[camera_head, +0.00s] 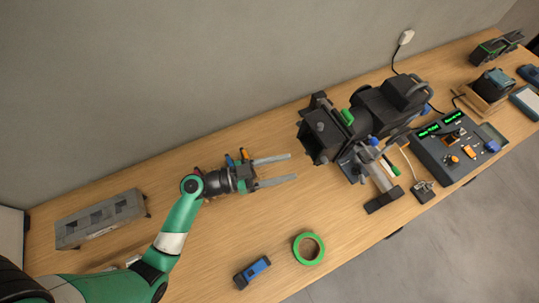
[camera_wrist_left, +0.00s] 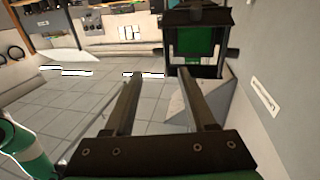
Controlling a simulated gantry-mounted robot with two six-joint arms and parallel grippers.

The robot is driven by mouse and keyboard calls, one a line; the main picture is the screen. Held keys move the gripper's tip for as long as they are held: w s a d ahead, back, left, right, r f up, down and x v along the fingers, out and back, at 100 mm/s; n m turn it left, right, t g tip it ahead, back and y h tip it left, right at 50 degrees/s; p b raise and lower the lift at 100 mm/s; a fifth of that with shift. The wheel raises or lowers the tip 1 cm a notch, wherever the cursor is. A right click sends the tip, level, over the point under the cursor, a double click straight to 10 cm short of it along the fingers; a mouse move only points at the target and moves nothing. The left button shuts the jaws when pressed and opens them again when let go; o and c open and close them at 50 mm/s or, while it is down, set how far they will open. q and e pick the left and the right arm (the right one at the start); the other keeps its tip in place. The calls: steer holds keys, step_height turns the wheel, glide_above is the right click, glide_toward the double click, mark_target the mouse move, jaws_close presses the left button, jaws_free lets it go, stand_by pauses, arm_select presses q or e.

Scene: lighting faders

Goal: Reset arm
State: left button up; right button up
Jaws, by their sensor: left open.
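My left gripper (camera_head: 275,170) is open and empty above the wooden table, with its two grey fingers apart and pointing right. Its fingers also show in the left wrist view (camera_wrist_left: 165,90), with nothing between them. A black stage light (camera_head: 365,120) on a stand is to the right of the fingertips, apart from them. Its dark front with a green face shows in the left wrist view (camera_wrist_left: 200,45). A control console (camera_head: 455,145) with green lit displays and several knobs sits further right. My right gripper is not in view.
A green tape roll (camera_head: 309,248) and a small blue and black device (camera_head: 252,271) lie near the front edge. A grey slotted box (camera_head: 101,219) stands at the left. The wall runs along the back. The table between gripper and tape is clear.

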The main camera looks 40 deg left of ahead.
arm_select(q)
steer(key=shift+s, duration=0.15)
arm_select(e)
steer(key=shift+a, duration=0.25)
arm_select(q)
steer(key=shift+d, duration=0.1)
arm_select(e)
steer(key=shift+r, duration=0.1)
